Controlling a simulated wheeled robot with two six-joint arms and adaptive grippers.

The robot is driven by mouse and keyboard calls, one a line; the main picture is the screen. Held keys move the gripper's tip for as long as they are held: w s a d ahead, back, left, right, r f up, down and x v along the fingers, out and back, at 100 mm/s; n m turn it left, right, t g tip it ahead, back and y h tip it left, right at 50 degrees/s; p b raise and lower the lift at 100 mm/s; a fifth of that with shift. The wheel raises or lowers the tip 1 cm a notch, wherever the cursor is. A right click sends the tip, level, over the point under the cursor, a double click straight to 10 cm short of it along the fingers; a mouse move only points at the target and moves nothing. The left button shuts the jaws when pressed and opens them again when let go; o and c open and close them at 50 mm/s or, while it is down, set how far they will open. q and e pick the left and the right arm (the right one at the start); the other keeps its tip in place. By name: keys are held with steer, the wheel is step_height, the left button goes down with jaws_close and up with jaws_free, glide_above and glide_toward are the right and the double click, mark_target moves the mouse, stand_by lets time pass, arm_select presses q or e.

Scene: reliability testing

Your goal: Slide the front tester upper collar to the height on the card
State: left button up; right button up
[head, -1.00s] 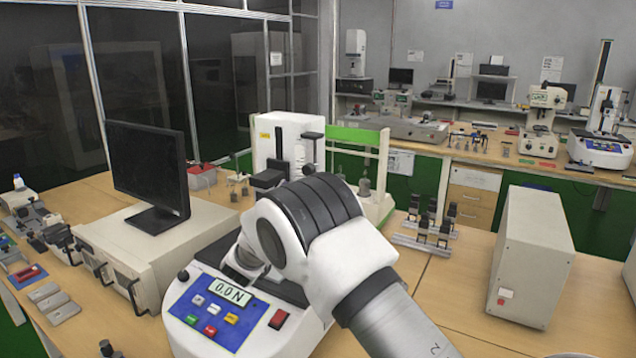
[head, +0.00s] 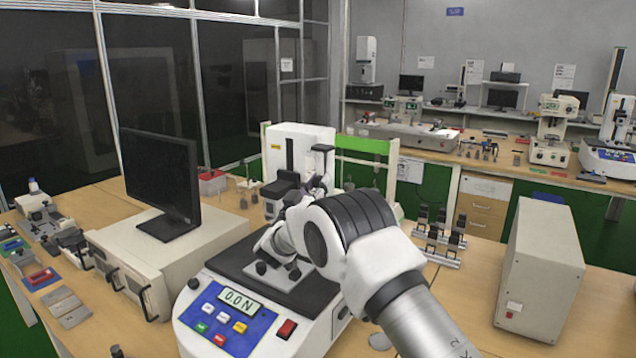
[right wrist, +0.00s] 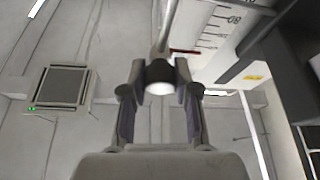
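The front tester (head: 192,318) is a white machine with a blue button panel; its display (head: 240,301) reads 0.0 N. My right arm hides part of it. My right gripper (head: 319,160) is small in the head view, beside the tester's upright column. In the right wrist view my right gripper (right wrist: 160,80) points up, its fingertips against both sides of a dark round collar (right wrist: 160,70) on a thin rod (right wrist: 166,28). A white scale (right wrist: 228,20) stands to the right, with a red line near the collar. My left gripper is out of view. I cannot make out a readable height card.
A monitor (head: 160,180) on a beige unit (head: 190,262) stands left of the tester. A beige box (head: 542,265) stands to the right. Small dark fixtures (head: 437,238) sit between. A green-topped frame (head: 362,145) is behind.

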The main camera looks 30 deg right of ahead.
steer(key=shift+r, duration=0.5)
jaws_close()
steer(key=o, duration=1)
jaws_free()
steer(key=shift+o, duration=0.2)
steer(key=v, duration=1.2)
